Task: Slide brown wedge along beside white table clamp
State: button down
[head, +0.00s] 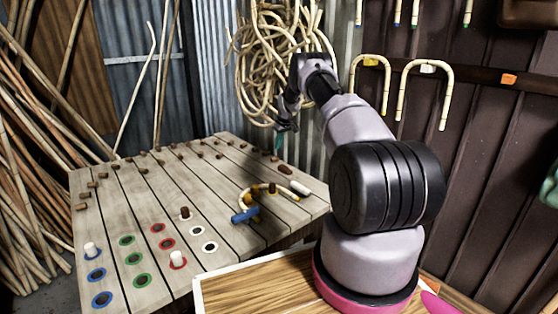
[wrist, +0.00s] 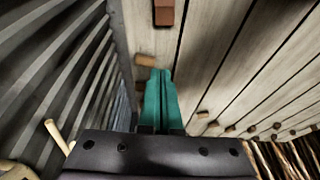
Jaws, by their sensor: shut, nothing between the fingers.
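The brown wedge (head: 285,169) lies on the wooden table's far right part in the head view. A white block (head: 300,188), which looks like the white table clamp, lies just nearer along the same edge, apart from the wedge. My gripper (head: 279,143) hangs above the table's far right corner, beyond the wedge, its teal fingers pointing down. In the wrist view my gripper (wrist: 160,76) is shut and empty. A reddish-brown block (wrist: 164,12), apparently the wedge, shows ahead of the fingertips at the top edge. The white clamp is outside the wrist view.
The slatted table (head: 140,205) carries several brown pegs at the back. A tan peg (wrist: 146,60) is close to my fingertips. A bent rattan cane (head: 250,191) with a blue clamp (head: 245,215) lies near the white block. Corrugated metal walls (head: 215,60) stand close behind.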

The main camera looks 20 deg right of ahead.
jog(key=x, duration=1)
jog(key=shift+s+d+r, duration=0.1)
jog(key=shift+s+d, duration=0.05)
jog(key=shift+s, duration=0.1)
jog(key=shift+s+d, duration=0.2)
jog(key=shift+s, duration=0.6)
jog(key=shift+s+d, duration=0.2)
jog(key=shift+s, duration=0.65)
jog(key=s+d, duration=0.1)
jog(key=s, duration=0.5)
jog(key=s+d, duration=0.2)
jog(key=s, duration=0.4)
jog(key=s+d, duration=0.2)
jog(key=s, duration=0.4)
jog(key=shift+s+d, duration=0.15)
jog(key=shift+d, duration=0.05)
